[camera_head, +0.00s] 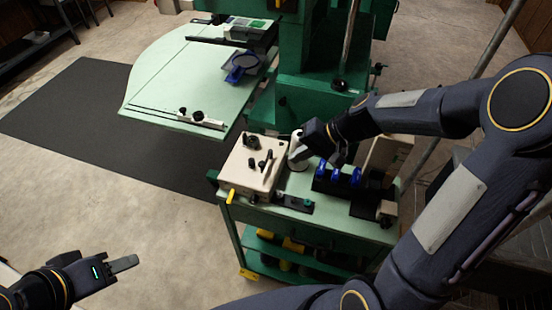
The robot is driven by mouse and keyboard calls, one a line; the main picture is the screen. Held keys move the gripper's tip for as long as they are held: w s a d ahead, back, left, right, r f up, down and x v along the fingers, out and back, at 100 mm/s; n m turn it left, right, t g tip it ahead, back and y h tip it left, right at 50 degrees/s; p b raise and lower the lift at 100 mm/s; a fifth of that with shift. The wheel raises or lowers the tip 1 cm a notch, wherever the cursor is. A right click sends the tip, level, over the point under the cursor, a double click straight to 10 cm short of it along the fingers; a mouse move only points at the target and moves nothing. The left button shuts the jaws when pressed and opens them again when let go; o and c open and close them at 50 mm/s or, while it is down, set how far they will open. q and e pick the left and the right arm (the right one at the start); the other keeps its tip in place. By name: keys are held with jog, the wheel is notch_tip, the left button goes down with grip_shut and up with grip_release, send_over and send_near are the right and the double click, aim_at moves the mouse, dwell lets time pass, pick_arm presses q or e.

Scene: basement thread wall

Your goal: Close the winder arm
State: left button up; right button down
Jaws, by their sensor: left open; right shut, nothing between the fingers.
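The winder (250,172) is a cream box with black knobs and small levers on top, standing on the green cart. Which of these levers is its arm is too small to tell. A white cylindrical piece (297,162) stands just right of the box. My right gripper (302,154) is over this piece, close to the box's right side; it is shut and appears empty. Its fingertips are partly hidden, and I cannot tell whether they touch anything. My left gripper (122,264) is open and empty, low at the left over the floor, far from the winder.
Blue spools (337,174) stand in a black holder right of my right gripper. A yellow tab (231,196) sticks out at the cart's (330,222) front left. A green machine with a pale table (190,85) stands behind.

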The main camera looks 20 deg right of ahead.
aim_at(264, 167)
jog(key=w+a+f+p, duration=0.1)
jog(key=w+a+f, duration=0.1)
jog(key=a, duration=0.3)
jog(key=shift+w+a+f, duration=0.15)
jog(key=shift+w+f, duration=0.1)
jog(key=shift+f, duration=0.25)
